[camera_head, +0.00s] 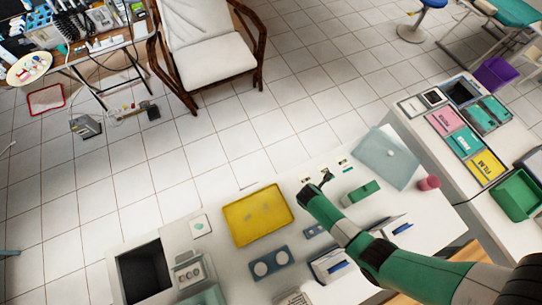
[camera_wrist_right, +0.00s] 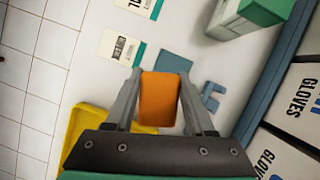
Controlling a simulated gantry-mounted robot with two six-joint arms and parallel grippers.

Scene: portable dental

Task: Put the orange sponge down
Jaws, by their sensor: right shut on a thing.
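The orange sponge (camera_wrist_right: 158,98) is held between the two fingers of my right gripper (camera_wrist_right: 158,80) in the right wrist view. It is above or in front of a flat blue square (camera_wrist_right: 174,62) on the white counter; I cannot tell whether it touches. In the head view my right gripper (camera_head: 322,181) is over the counter, right of the yellow tray (camera_head: 250,238), and the sponge is not discernible there. The tray's edge also shows in the right wrist view (camera_wrist_right: 75,125), left of the gripper. My left gripper is not in view.
Small label cards (camera_wrist_right: 120,48) lie beyond the sponge. A blue bracket-like piece (camera_wrist_right: 212,95) lies right of it. A green box (camera_head: 360,192), a pink cylinder (camera_head: 429,183) and a two-circle blue holder (camera_head: 270,262) stand on the counter. Glove boxes (camera_wrist_right: 285,100) are at the right.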

